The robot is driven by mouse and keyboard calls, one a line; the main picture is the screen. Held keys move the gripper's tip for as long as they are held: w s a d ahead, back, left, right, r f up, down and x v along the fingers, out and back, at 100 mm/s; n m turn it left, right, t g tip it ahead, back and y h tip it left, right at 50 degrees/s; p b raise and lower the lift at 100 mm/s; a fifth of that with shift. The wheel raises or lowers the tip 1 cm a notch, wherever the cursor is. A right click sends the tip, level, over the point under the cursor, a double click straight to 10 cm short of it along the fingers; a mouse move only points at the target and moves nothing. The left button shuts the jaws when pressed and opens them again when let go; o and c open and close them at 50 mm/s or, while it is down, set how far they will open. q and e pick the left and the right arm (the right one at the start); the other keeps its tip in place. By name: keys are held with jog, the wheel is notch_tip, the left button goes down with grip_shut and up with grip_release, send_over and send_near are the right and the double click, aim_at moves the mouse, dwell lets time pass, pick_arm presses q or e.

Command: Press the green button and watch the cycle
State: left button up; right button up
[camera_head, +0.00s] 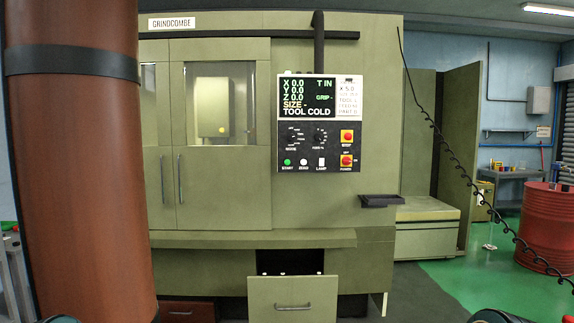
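The green button (287,162), labelled START, is at the lower left of the control panel (345,160) on a large olive-green machine (225,205). A white button (304,162) and a lamp switch (321,162) are beside it. The panel's screen (308,97) reads X, Y and Z 0.0, "SIZE -" and "TOOL COLD". The machine's windowed sliding doors (220,190) look closed. Neither gripper shows; only small dark rounded parts, probably of my arms, show at the bottom edge.
A large reddish-brown cylinder (85,200) hides the left side. A drawer (293,298) stands open below the machine's ledge (250,239). A small dark tray (380,201) juts out right of the panel. A coiled cable (440,135) hangs at right, before a red drum (548,225).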

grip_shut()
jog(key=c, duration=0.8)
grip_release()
